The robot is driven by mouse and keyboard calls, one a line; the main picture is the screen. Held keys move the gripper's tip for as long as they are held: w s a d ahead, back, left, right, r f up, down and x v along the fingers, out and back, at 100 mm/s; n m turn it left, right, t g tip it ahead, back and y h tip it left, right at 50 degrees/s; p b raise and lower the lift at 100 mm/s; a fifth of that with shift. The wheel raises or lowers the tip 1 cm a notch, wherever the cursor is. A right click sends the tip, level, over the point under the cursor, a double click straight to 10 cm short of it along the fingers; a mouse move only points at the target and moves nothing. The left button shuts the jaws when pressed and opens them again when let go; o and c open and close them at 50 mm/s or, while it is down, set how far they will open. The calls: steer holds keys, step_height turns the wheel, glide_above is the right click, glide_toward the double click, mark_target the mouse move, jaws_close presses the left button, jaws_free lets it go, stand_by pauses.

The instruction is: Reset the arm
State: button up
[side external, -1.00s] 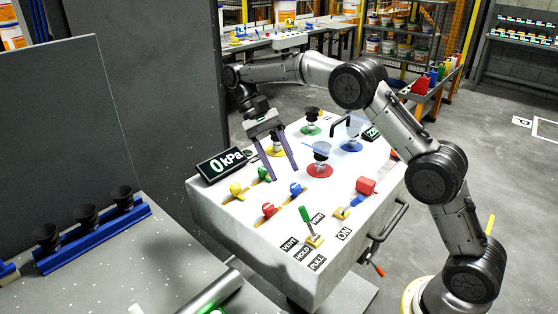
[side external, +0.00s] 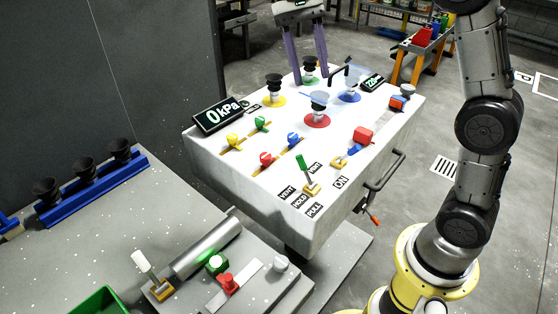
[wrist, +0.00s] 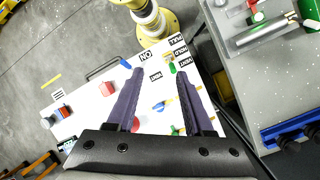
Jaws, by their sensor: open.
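My gripper (side external: 307,54) is at the top of the side view, above the far edge of the white control box (side external: 235,178). Its two long purple fingers are spread apart and hold nothing. In the wrist view my gripper (wrist: 158,72) points over the box top, with a clear gap between the fingers. The fingers appear apart from the suction cups and knobs. The upper part of my arm is outside the side view.
A blue rack (side external: 92,188) of black cups stands left.

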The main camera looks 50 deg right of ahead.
steer(key=s+n+t, duration=0.2)
steer(key=s+t, duration=0.4)
steer(key=s, duration=0.9)
steer(key=s+d+f+n+t, duration=0.1)
steer(key=s+f+n+t, duration=0.2)
steer(key=f, duration=0.6)
steer(key=shift+n+t+h, duration=0.3)
steer(key=shift+n+t, duration=0.1)
steer(key=shift+n, duration=0.4)
steer(key=shift+s, duration=0.1)
